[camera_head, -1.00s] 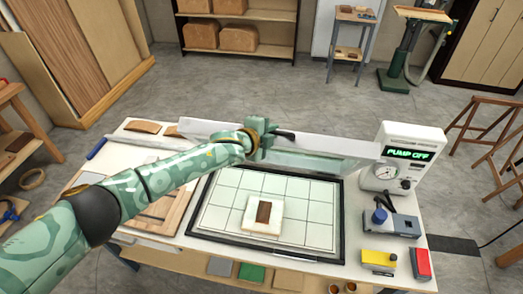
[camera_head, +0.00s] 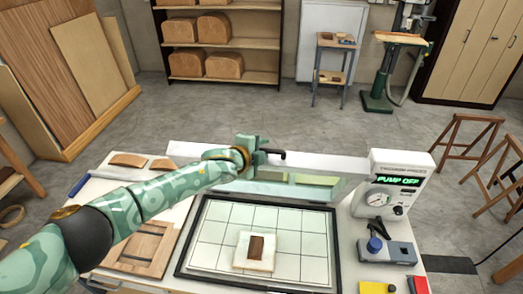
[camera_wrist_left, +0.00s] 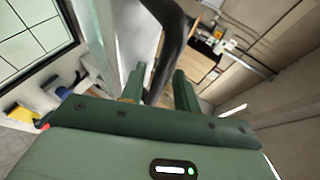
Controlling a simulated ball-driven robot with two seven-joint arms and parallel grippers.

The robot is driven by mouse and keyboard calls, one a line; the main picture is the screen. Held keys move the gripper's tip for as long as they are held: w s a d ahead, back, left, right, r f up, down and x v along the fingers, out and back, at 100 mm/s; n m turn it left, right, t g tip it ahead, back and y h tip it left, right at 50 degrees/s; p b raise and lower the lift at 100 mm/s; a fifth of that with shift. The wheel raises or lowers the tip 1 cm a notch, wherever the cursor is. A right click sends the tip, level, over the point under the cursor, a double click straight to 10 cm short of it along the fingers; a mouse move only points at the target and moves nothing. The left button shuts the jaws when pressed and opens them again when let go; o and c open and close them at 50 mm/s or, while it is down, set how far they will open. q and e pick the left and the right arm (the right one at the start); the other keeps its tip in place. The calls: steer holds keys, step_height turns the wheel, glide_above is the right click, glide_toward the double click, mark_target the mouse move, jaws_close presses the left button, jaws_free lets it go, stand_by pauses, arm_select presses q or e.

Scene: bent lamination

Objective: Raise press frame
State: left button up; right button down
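The press frame (camera_head: 320,163) is a pale bar with a translucent sheet (camera_head: 318,188) below it, standing raised along the back edge of the press bed (camera_head: 225,222). My left gripper (camera_head: 262,153) is at the frame's dark handle (camera_head: 277,153), whose end sticks out to the right. In the left wrist view the curved handle (camera_wrist_left: 170,45) runs between the two fingers of my left gripper (camera_wrist_left: 160,82). A pale block with a brown piece (camera_head: 256,247) lies on the bed. My right gripper is not in view.
The pump box (camera_head: 400,170), reading PUMP OFF, stands right of the frame. A grey device with a blue knob (camera_head: 376,245) and yellow and red blocks are at the front right. A wooden panel (camera_head: 140,248) lies left of the bed under my left arm.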

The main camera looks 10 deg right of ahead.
arm_select(q)
steer(key=shift+s+a+f, duration=0.1)
steer(key=shift+s+f, duration=0.05)
steer(key=shift+f, duration=0.05)
steer(key=v, duration=1.6)
steer(key=shift+r+p, duration=0.15)
steer(key=shift+p, duration=0.3)
steer(key=shift+s, duration=0.1)
